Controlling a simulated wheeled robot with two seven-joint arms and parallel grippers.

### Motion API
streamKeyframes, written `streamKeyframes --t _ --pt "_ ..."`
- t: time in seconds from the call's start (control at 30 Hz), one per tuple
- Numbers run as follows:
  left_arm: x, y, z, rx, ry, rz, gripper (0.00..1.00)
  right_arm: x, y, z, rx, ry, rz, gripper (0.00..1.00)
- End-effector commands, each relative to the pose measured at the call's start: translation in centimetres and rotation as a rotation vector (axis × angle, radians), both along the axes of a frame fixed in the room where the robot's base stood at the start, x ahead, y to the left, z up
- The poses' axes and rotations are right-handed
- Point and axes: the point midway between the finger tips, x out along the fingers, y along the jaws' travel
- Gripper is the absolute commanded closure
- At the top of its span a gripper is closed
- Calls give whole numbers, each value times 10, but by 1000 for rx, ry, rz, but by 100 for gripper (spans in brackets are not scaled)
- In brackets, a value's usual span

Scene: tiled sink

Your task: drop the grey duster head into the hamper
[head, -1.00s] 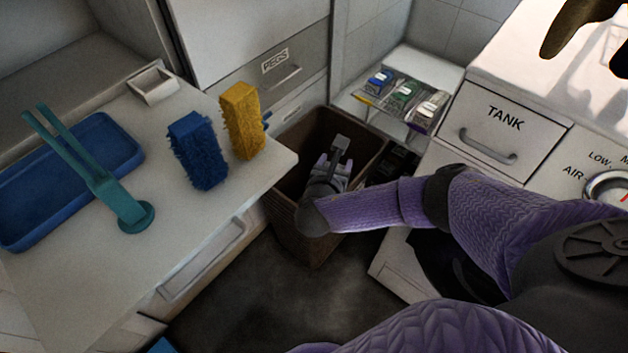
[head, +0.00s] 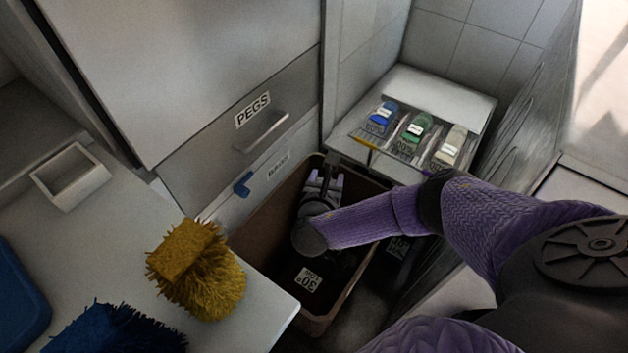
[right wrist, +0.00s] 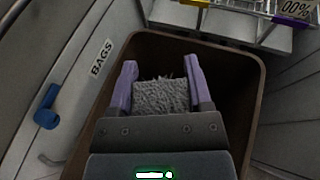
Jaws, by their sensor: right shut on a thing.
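The grey duster head (right wrist: 160,97) is a fuzzy block between the two purple fingers of my right gripper (right wrist: 160,70) in the right wrist view. The gripper is shut on it. In the head view my right gripper (head: 324,180) is over the brown hamper (head: 262,222), within its rim and towards its back; the duster head is hard to make out there. The hamper's dark opening also surrounds the gripper in the right wrist view (right wrist: 236,75). How far the duster head is below or above the rim is not clear. My left gripper is not in view.
A white counter (head: 130,245) at left bears a yellow brush head (head: 200,275), a blue one (head: 110,335) and a small white tray (head: 70,178).

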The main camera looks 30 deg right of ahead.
Motion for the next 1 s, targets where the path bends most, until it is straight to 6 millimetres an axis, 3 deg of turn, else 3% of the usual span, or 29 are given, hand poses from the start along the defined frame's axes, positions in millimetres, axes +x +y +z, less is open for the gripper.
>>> streamKeyframes --t 0.03,0.1,0.37,0.4,0.53,0.8,1.0 --pt "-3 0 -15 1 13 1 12 -1 0 -18 0 6 0 100" --pt "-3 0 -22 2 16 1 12 0 0 -23 -1 4 0 100" --pt "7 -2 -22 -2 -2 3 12 0 0 -19 0 -1 0 100" --pt "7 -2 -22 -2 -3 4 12 0 0 -19 -1 -1 0 27" --pt "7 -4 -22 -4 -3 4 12 0 0 -19 0 0 0 0" --pt "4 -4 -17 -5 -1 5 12 -3 4 -16 1 0 1 0" --pt "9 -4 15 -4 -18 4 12 -36 35 6 3 -1 2 0"
